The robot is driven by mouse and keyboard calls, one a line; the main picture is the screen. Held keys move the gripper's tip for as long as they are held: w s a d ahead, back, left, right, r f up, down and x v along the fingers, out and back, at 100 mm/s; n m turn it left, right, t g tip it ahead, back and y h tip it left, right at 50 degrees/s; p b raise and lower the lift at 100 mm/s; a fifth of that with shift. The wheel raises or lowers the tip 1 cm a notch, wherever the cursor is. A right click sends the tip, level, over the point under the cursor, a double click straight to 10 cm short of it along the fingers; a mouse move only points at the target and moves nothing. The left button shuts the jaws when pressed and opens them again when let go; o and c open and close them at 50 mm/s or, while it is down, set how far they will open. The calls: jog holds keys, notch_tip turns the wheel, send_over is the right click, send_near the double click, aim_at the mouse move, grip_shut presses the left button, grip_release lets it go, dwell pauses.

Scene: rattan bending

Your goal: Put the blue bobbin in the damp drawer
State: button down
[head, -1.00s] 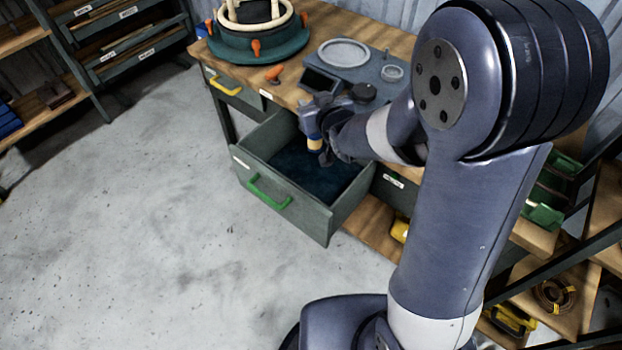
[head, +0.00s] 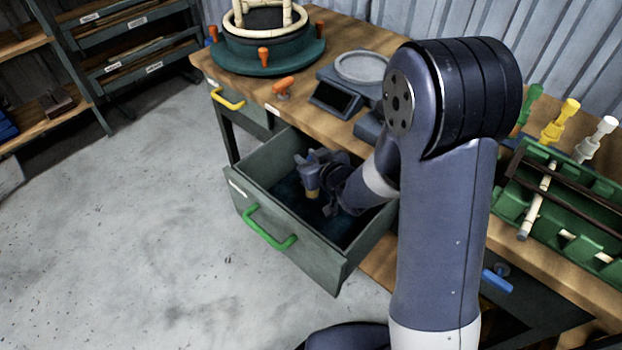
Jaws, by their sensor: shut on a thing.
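The open grey-green drawer (head: 256,221) has a green handle, a small white label and a dark blue lining. Its label is too small to read. My gripper (head: 319,183) is inside the drawer opening, pointing down, and shut on the blue bobbin (head: 312,187). The bobbin is small and partly hidden by the fingers; a tan band shows near its lower end. It hangs upright below the rim of the drawer, and I cannot tell whether it touches the lining.
The wooden bench (head: 325,28) carries a round green jig (head: 268,55) with orange clamps, an orange tool (head: 283,87) and a grey scale (head: 360,67). A green rack (head: 530,195) stands on the right, with green, yellow and white pegs behind it. Open floor lies left of the drawer.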

jog(key=shift+f+b, duration=0.4)
jog(key=shift+f, duration=2.05)
jog(key=c, duration=1.2)
grip_release()
jog(key=shift+o, duration=0.2)
jog(key=shift+r, duration=0.15)
jog(key=shift+r, duration=0.2)
jog(key=v, duration=0.7)
jog(key=shift+s+d, duration=0.2)
